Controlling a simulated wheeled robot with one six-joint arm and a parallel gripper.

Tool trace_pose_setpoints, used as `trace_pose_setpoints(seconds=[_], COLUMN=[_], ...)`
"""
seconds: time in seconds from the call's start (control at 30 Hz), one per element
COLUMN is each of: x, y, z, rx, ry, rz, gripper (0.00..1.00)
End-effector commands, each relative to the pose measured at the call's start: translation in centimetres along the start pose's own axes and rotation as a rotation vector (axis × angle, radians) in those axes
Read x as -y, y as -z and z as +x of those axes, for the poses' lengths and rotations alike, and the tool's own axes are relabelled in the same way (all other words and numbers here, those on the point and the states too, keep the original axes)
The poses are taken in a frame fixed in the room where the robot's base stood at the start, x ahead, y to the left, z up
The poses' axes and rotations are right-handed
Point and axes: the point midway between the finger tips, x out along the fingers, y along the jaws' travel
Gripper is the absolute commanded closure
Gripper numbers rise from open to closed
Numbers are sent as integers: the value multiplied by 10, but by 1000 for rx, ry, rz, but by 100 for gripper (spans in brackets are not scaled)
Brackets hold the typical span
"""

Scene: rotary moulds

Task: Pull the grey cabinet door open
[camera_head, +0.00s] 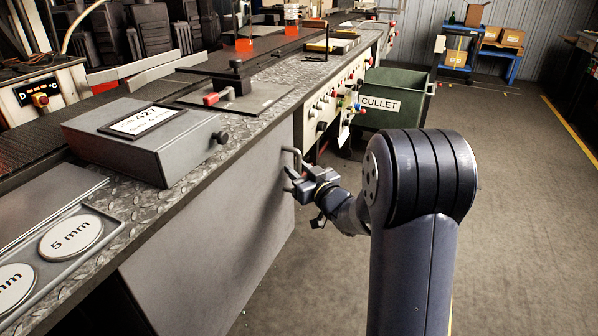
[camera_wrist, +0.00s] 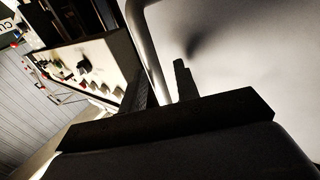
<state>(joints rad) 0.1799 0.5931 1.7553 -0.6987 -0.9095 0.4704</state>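The grey cabinet door (camera_head: 215,240) is a flat panel under the counter edge in the head view; I see no clear gap around it. Its bar handle (camera_head: 291,155) is near the door's right edge. My gripper (camera_head: 296,186) is at the handle's lower part. In the wrist view, the handle bar (camera_wrist: 147,45) runs down between my two dark fingers (camera_wrist: 163,88). The fingers are apart, with a gap showing between the bar and the right finger. The pale door face (camera_wrist: 240,60) fills the right of that view. The bar's lower end is hidden by the gripper.
A grey box (camera_head: 160,140) with a knob and a "427" label stands on the counter (camera_head: 210,175). A panel of knobs (camera_head: 335,98) is right of the door. A green CULLET bin (camera_head: 398,95) stands beyond. The floor (camera_head: 510,190) on the right is clear.

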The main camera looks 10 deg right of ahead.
Motion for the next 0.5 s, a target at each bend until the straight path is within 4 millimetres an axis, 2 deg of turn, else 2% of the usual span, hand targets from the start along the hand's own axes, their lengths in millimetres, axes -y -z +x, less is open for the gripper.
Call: trace_pose_setpoints(seconds=[0.13,0.5], x=[0,0], y=[0,0], z=[0,0], rx=[0,0], ry=[0,0], rz=[0,0], gripper=[70,100])
